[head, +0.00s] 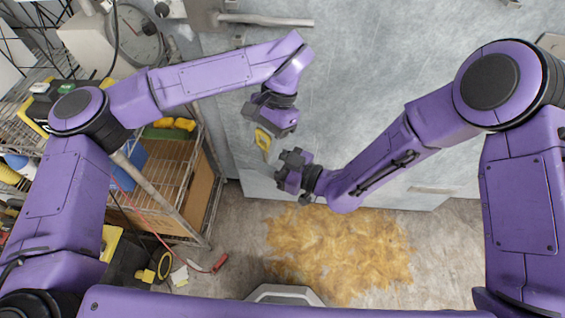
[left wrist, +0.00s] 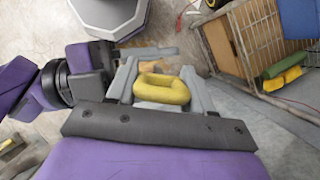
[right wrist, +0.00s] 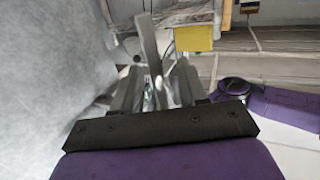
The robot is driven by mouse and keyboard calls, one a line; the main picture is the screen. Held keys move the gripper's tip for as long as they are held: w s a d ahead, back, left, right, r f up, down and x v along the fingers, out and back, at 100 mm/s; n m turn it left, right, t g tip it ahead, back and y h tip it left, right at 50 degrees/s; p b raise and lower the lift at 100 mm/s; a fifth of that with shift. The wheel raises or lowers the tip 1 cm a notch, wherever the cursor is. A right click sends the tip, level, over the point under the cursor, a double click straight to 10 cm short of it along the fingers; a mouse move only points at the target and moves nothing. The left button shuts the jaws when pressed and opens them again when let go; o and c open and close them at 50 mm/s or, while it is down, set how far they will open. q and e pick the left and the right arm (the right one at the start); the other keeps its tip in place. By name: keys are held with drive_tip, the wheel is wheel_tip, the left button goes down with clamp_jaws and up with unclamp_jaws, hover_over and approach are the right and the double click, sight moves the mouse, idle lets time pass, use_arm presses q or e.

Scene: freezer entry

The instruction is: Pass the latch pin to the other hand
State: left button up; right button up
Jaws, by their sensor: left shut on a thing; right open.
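My left gripper (head: 266,146) is shut on the yellow loop-shaped latch pin (head: 263,139), near the middle of the head view. The loop of the pin (left wrist: 161,89) shows between the left fingers in the left wrist view; any shaft is hidden there. My right gripper (head: 289,166) is open, just below and right of the left one, its jaws close to the pin. In the right wrist view, a grey bar (right wrist: 149,45) stands just beyond the open right fingers (right wrist: 154,88); I cannot tell whether it is the pin or a left finger.
A large grey metal panel (head: 350,80) lies behind the grippers. A wire rack (head: 185,175) with blue and yellow items stands at left. A tan patch (head: 335,245) covers the floor below. A red-handled tool (head: 220,262) lies on the floor. A round dial (head: 136,38) is at upper left.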

drive_tip(key=shift+w+a, duration=0.1)
drive_tip(key=shift+a, duration=0.15)
drive_tip(key=shift+c, duration=0.3)
clamp_jaws()
use_arm(q)
drive_tip(key=o, duration=1.2)
drive_tip(key=shift+o, duration=0.2)
drive_tip(key=shift+r, duration=0.1)
